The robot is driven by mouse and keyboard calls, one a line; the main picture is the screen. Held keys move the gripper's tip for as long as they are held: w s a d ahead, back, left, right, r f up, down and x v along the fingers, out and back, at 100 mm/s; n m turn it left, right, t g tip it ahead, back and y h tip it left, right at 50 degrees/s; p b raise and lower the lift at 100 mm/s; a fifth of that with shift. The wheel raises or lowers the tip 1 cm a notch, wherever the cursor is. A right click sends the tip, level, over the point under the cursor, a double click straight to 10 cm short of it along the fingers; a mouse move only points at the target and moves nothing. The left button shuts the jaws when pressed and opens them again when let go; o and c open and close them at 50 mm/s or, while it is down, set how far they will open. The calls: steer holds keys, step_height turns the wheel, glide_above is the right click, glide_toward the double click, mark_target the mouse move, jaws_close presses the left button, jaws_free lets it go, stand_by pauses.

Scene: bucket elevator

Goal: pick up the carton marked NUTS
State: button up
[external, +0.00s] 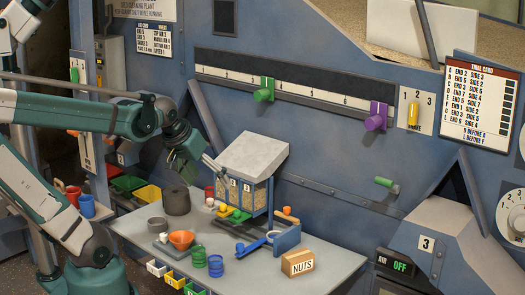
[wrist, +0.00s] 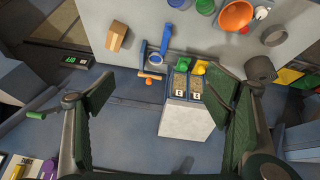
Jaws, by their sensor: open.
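The carton marked NUTS (external: 297,263) is a small brown box at the front right of the grey bench, its label facing the camera. In the wrist view the carton (wrist: 117,36) lies at the upper left on the bench, beyond my left finger and apart from it. My gripper (external: 190,168) is above the bench's back left, well left of the carton. In the wrist view my gripper (wrist: 165,115) is open, with wide green finger pads and nothing between them in its grasp.
A grey-topped hopper (external: 255,157) stands at the bench's back between my gripper and the carton. A blue scoop (external: 252,246) and a blue stand (external: 287,236) are left of the carton.

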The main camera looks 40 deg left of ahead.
steer(key=w+d+f+n+g, duration=0.2)
steer(key=w+d+f+n, duration=0.15)
steer(key=w, duration=0.45)
steer(key=n+g, duration=0.4)
steer(key=n, duration=0.5)
glide_above(298, 255)
steer(key=shift+m, duration=0.25)
steer(key=f, duration=2)
steer(key=shift+w+a+f, duration=0.15)
steer(key=shift+a+f, duration=0.05)
steer(key=shift+f, duration=0.1)
steer(key=shift+d+f, duration=0.2)
steer(key=shift+f, duration=0.25)
steer(key=shift+f, duration=1.3)
steer(key=shift+f, duration=0.1)
steer(key=shift+f, duration=2.5)
